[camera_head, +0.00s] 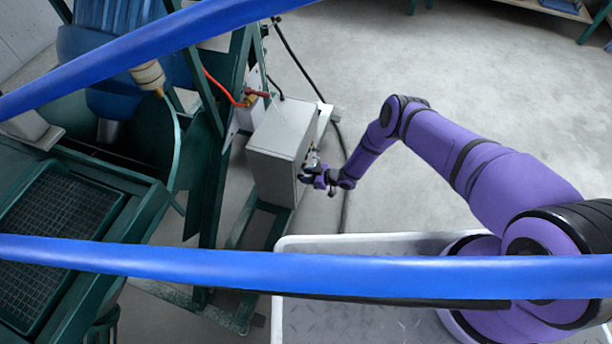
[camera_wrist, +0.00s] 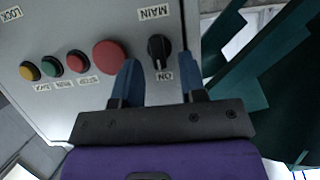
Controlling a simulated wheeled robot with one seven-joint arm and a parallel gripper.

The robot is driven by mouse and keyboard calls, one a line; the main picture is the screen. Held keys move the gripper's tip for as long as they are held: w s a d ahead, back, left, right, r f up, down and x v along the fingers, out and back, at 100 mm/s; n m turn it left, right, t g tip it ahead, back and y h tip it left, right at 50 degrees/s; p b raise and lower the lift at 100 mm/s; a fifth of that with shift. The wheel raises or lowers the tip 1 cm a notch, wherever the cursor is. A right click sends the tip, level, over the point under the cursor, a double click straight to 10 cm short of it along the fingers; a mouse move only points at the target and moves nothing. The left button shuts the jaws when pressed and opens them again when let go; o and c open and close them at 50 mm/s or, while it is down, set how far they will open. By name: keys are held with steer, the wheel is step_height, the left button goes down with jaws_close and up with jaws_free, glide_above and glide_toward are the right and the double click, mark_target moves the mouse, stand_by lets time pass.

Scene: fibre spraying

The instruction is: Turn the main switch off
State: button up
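The grey control box (camera_head: 277,145) is fixed to the green frame. In the wrist view its panel (camera_wrist: 60,25) fills the upper left, with lettering upside down. The main switch (camera_wrist: 159,48) is a black rotary knob between the labels MAIN and ON. Its pointer looks roughly upright in the picture; the exact setting is hard to tell. My gripper (camera_wrist: 158,60) is open, with one blue finger on each side of the knob. Gaps show between fingers and knob. In the head view my gripper (camera_head: 318,176) is at the box's right-hand face; the switch is hidden there.
A large red button (camera_wrist: 109,57) sits beside the left finger, with smaller red, green and yellow buttons farther left. The green frame (camera_head: 212,150) stands left of the box. A black cable (camera_head: 343,150) runs behind my gripper. Open concrete floor (camera_head: 480,70) lies right.

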steer(key=shift+a+f, duration=0.1)
steer(key=shift+a, duration=0.05)
steer(key=shift+c, duration=0.2)
jaws_close()
steer(key=n+t, duration=0.1)
steer(key=n, duration=0.1)
steer(key=s+n+t, duration=0.1)
steer(key=n+t, duration=0.1)
steer(key=n, duration=0.1)
steer(key=f+n+t, duration=0.1)
steer(key=n+t, duration=0.1)
steer(key=n, duration=0.1)
steer(key=shift+s+a, duration=0.25)
steer(key=shift+s, duration=0.05)
stand_by(0.4)
steer(key=shift+n+t, duration=0.3)
